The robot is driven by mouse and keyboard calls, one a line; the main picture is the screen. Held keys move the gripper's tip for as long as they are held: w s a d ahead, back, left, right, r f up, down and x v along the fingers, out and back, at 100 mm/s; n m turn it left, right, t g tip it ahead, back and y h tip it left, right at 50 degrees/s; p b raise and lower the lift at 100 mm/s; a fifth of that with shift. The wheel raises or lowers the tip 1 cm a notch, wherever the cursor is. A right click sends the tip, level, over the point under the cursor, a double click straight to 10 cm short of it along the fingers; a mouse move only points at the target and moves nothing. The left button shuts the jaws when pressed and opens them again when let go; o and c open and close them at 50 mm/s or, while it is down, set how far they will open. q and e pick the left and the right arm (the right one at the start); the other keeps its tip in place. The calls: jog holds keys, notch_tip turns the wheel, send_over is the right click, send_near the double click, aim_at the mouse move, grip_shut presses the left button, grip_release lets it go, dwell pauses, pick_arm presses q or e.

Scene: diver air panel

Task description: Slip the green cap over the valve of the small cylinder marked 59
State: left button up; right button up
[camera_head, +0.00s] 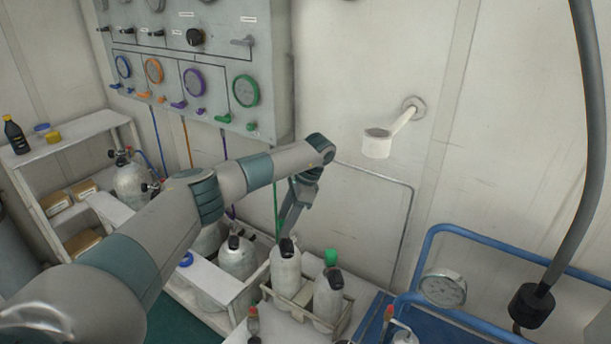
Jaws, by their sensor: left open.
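Two small pale cylinders with dark valves stand in a wooden crate (292,309) at lower centre, a left one (285,272) and a right one (327,303). No number can be read on them, so I cannot tell which is 59. A green cap (330,257) shows just behind the right cylinder's valve; what it rests on is hidden. My left gripper (287,228) points down, open, just above the left cylinder's dark valve. I cannot tell whether it touches it. My right gripper is not in view.
A gauge panel (218,62) hangs on the back wall. More cylinders (237,259) stand in a low rack left of the crate. A blue rail frame (440,231) with a gauge (443,287) and a thick hanging hose (592,130) stand at right. A white holder (377,143) juts from the wall.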

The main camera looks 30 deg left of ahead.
pick_arm(q)
jog(key=b+v, duration=0.1)
jog(key=v, duration=1.6)
jog(key=shift+r+b, duration=0.2)
jog(key=shift+b, duration=0.15)
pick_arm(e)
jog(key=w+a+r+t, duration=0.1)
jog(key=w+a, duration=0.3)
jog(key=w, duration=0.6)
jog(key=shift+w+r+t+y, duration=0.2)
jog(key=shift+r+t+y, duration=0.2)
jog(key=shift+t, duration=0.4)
